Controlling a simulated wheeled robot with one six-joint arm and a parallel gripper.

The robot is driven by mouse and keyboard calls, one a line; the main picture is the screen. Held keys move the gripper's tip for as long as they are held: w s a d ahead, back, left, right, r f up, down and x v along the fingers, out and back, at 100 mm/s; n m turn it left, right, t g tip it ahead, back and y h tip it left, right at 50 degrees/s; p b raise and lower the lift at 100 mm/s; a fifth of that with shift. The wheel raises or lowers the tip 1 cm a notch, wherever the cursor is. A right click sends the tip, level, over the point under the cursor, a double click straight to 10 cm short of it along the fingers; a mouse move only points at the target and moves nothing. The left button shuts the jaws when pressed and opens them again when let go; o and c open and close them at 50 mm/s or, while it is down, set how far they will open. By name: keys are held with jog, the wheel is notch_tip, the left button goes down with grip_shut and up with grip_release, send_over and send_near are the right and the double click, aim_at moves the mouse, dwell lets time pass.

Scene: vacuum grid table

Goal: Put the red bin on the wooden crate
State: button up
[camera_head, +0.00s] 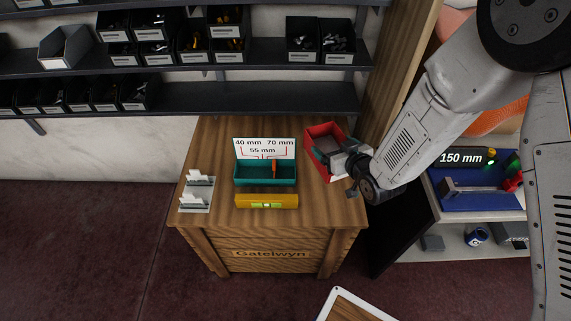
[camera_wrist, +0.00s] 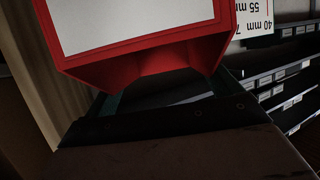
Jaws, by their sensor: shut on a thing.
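The red bin (camera_head: 322,131) is at the back right of the wooden crate's top in the head view. It is tilted in that view, and I cannot tell whether it touches the crate or hangs just above it. The wooden crate (camera_head: 270,233) stands on the floor with "Gatelwyn" on its front. My gripper (camera_head: 333,157) is shut on the near side of the red bin. In the wrist view the bin (camera_wrist: 150,60) fills the upper middle, its pale label panel facing the camera. My gripper (camera_wrist: 163,98) hides part of its lower edge.
On the crate are a teal tray (camera_head: 265,182) with a dimension card (camera_head: 264,148), a yellow level (camera_head: 245,201) and a card holder (camera_head: 196,192). Shelves of dark bins (camera_head: 180,100) run behind. A wooden post (camera_head: 400,65) and a blue-lined shelf (camera_head: 480,200) stand right.

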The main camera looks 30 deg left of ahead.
aim_at(325, 152)
jog(key=f, duration=0.5)
jog(key=shift+w+f, duration=0.2)
jog(key=shift+f, duration=2.2)
jog(key=shift+f, duration=0.15)
jog(key=o, duration=1.1)
jog(key=shift+o, duration=0.2)
jog(key=v, duration=1.2)
jog(key=shift+r, duration=0.2)
